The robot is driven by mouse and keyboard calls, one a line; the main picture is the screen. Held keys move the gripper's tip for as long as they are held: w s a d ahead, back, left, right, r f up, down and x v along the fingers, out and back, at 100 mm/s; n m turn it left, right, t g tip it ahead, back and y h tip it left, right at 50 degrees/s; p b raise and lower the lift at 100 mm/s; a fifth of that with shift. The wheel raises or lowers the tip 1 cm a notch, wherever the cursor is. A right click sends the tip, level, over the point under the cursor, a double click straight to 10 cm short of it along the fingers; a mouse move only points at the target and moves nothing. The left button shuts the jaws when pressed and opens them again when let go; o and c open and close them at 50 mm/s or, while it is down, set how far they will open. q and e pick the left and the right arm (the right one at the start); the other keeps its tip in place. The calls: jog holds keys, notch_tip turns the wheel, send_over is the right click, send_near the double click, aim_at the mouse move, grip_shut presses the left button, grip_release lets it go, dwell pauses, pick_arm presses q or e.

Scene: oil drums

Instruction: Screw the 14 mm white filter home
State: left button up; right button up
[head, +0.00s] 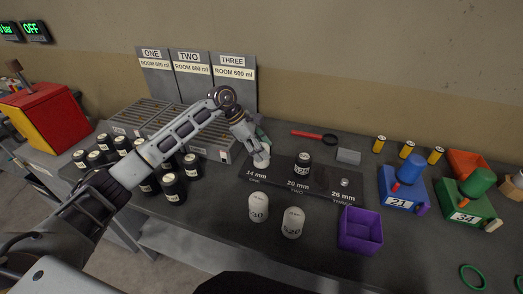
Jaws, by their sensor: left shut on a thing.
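My left gripper (260,152) reaches down over the spot marked 14 mm on the dark plate (325,182). It is shut on a pale thing there, which looks like the white filter (262,161); the fingers hide much of it. I cannot tell how far down on the plate it sits. The 26 mm spot shows a small bare metal fitting (344,183). Two more white filters (258,208) (293,222) stand upright in front of the plate. My right gripper is not in view.
Several black filters (172,188) stand at the left under my arm. Slotted trays with signs are behind them. A purple bin (360,230) is front right; blue (403,189) and green (466,205) containers stand further right. A red-handled tool (314,134) lies behind the plate.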

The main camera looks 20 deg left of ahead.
pick_arm(q)
jog(key=shift+m, duration=0.3)
jog(key=shift+m+g+b, duration=0.9)
jog(key=shift+m+b, duration=0.15)
jog(key=shift+m, duration=0.35)
jog(key=shift+w+m+g+b, duration=0.1)
jog(key=shift+m+g+b, duration=0.65)
jog(key=shift+m, duration=0.75)
